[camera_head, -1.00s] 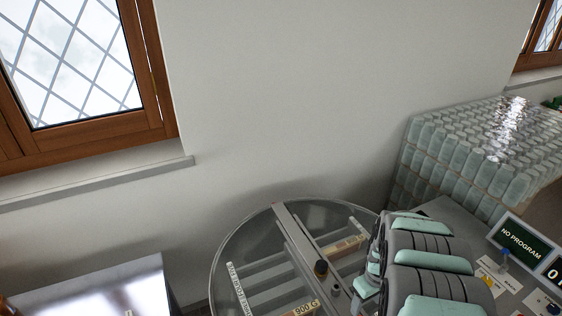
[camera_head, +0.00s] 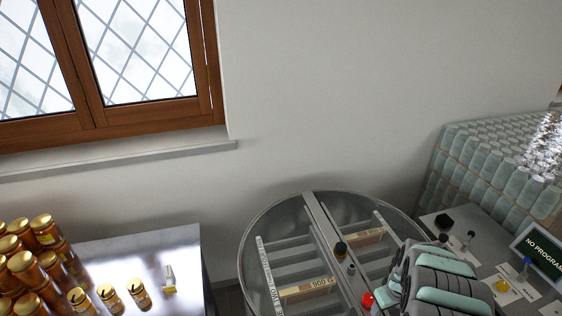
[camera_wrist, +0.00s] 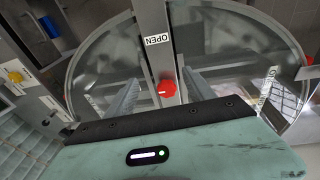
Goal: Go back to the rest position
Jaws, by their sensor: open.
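My gripper (camera_wrist: 161,92) shows in the wrist view, its two grey ribbed fingers apart with nothing held between them. It is over the round clear-lidded drum, and a red knob (camera_wrist: 167,88) on the drum's crossbar shows between the fingers. A label reading OPEN (camera_wrist: 158,40) is on the same bar. In the head view my teal and grey arm is at the lower right, in front of the drum's right side. The fingers cannot be made out there. The red knob (camera_head: 367,299) shows just left of my arm.
The round drum (camera_head: 262,222) holds frames, one marked 900 G. A metal table (camera_head: 185,248) with several gold-lidded honey jars (camera_head: 52,262) stands at left. A control panel (camera_head: 545,250) reading NO PROGRAM and stacked pale jars (camera_head: 480,155) are at right.

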